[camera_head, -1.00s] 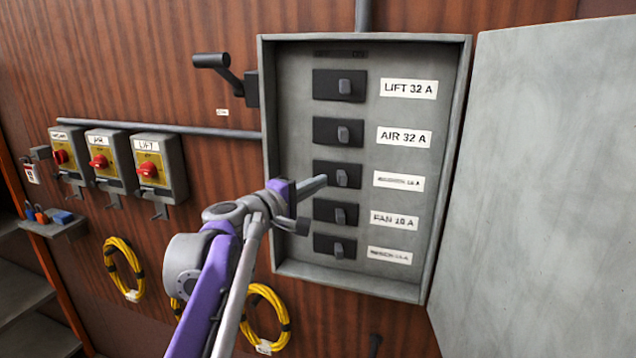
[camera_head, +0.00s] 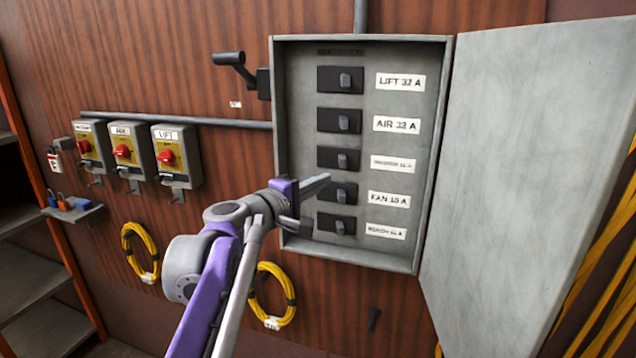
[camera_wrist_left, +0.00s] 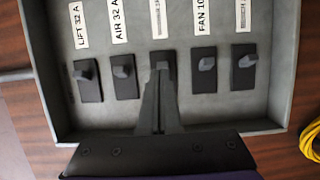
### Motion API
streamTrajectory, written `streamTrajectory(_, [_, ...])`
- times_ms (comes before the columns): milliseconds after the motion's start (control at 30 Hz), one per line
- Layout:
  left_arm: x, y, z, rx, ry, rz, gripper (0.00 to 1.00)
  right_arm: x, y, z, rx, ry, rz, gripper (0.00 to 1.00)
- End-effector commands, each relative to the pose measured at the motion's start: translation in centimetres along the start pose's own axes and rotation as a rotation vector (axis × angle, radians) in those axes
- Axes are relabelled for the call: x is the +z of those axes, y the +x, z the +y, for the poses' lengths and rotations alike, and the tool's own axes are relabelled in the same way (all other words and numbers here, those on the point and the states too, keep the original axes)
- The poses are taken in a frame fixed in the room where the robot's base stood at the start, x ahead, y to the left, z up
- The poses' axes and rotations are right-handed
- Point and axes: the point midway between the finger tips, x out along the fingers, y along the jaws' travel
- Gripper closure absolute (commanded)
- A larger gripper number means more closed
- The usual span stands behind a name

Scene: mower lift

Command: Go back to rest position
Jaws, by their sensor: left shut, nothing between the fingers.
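My left gripper (camera_head: 312,187) is in front of the open grey breaker panel (camera_head: 428,150), near its lower left. In the left wrist view the left gripper (camera_wrist_left: 160,125) is shut and empty, its fingers pointing at the middle breaker (camera_wrist_left: 162,62) and covering part of it. I cannot tell from these views whether the fingertips touch anything. The panel holds a column of several black breakers, among them LIFT 32 A (camera_head: 341,80), AIR 32 A (camera_head: 340,121) and FAN (camera_head: 345,192), which is partly hidden by the gripper. My right gripper is not in view.
The panel door (camera_head: 520,160) stands open on the right. Left of the panel are a wall lever (camera_head: 232,60) and switch boxes with red knobs, one marked LIFT (camera_head: 178,155). Yellow cable coils (camera_head: 140,250) hang below. A small shelf (camera_head: 75,212) holds padlocks.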

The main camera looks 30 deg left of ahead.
Motion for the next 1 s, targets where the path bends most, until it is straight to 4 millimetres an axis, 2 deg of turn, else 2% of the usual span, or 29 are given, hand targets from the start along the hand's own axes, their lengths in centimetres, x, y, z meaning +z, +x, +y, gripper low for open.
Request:
streamTrajectory(500, [0.2, 0.0, -0.1, -0.002, 0.003, -0.003, 1.0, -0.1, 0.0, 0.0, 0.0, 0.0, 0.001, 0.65])
streamTrajectory(567, [0.8, -0.1, -0.6, -0.015, 0.018, -0.015, 1.0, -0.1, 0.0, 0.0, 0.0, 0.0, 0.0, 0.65])
streamTrajectory(633, [2.5, -0.3, -2.0, -0.053, 0.062, -0.048, 1.0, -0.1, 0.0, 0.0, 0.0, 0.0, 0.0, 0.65])
streamTrajectory(667, [3.5, -0.5, -2.9, -0.076, 0.09, -0.069, 1.0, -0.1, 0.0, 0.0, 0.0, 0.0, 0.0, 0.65])
streamTrajectory(767, [7.8, -1.7, -7.4, -0.183, 0.222, -0.164, 1.0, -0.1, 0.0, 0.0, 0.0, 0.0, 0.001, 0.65])
streamTrajectory(900, [13.8, -5.4, -15.7, -0.37, 0.468, -0.324, 1.0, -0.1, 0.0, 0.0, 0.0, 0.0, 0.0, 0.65])
streamTrajectory(967, [15.7, -7.5, -19.4, -0.451, 0.581, -0.389, 1.0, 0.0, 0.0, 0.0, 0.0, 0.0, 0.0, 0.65])
streamTrajectory(1000, [16.8, -9.1, -21.9, -0.506, 0.661, -0.431, 1.0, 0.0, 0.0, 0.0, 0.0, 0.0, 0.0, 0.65])
